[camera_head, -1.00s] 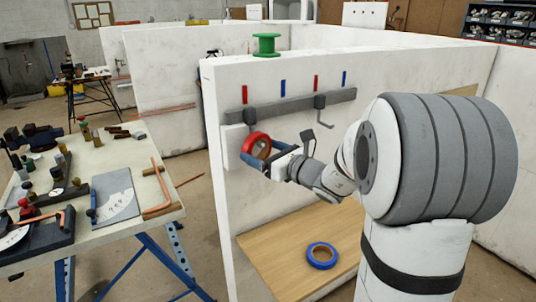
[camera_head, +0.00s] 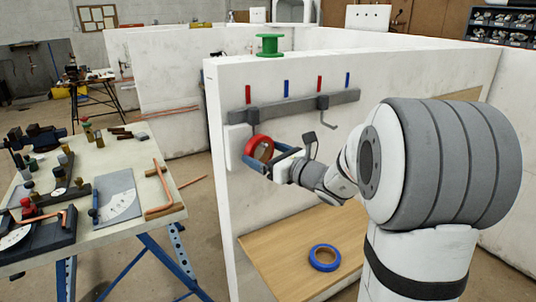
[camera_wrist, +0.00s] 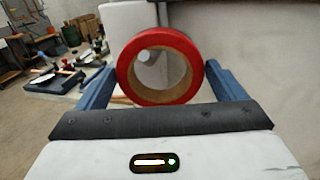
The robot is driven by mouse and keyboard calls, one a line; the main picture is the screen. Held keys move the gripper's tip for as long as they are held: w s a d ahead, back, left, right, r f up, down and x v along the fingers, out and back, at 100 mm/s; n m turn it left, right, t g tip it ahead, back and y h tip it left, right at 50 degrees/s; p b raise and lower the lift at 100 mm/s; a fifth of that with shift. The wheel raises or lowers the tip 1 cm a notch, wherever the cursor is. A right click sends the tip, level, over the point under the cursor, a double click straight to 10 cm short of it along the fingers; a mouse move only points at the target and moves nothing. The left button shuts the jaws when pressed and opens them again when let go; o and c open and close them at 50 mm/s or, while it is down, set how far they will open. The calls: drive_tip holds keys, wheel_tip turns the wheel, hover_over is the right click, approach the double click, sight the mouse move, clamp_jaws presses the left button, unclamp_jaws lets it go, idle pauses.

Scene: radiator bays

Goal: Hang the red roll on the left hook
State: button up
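The red roll (camera_head: 251,147) is upright, with a tan core in the wrist view (camera_wrist: 126,75). My gripper (camera_head: 264,155) has its blue fingers on opposite sides of the roll, and in the wrist view the fingertips (camera_wrist: 160,70) appear to touch its rim. The left hook (camera_head: 252,116) sits on the grey rail just above the roll in the head view. Its lower end is hidden by the roll, so I cannot tell whether it passes through the core. A small pale round shape shows inside the core in the wrist view.
The right hook (camera_head: 325,108) on the grey rail (camera_head: 290,106) is empty. A blue roll (camera_head: 324,264) lies on the wooden shelf (camera_head: 280,250). A green spool (camera_head: 269,45) stands on the wall top. A cluttered workbench (camera_head: 125,220) is at the left.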

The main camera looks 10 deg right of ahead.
drive_tip(key=shift+o, duration=0.9)
drive_tip(key=v, duration=0.7)
drive_tip(key=s+a+f+n+g, duration=0.4)
drive_tip(key=s+a+n+g, duration=0.1)
drive_tip(key=s+a+n, duration=0.15)
drive_tip(key=s+a+f+n+g, duration=0.3)
drive_tip(key=s+a+n+g, duration=0.2)
drive_tip(key=s+n, duration=0.3)
drive_tip(key=s+d+f+n+g+h, duration=0.2)
drive_tip(key=s+d+f+n+h, duration=0.2)
drive_tip(key=s+d+n+h, duration=0.4)
drive_tip(key=s+n+h, duration=0.1)
drive_tip(key=s+n, duration=0.1)
drive_tip(key=n, duration=0.5)
drive_tip(key=shift+h+p, duration=0.35)
drive_tip(key=shift+h, duration=0.05)
drive_tip(key=shift+f, duration=0.15)
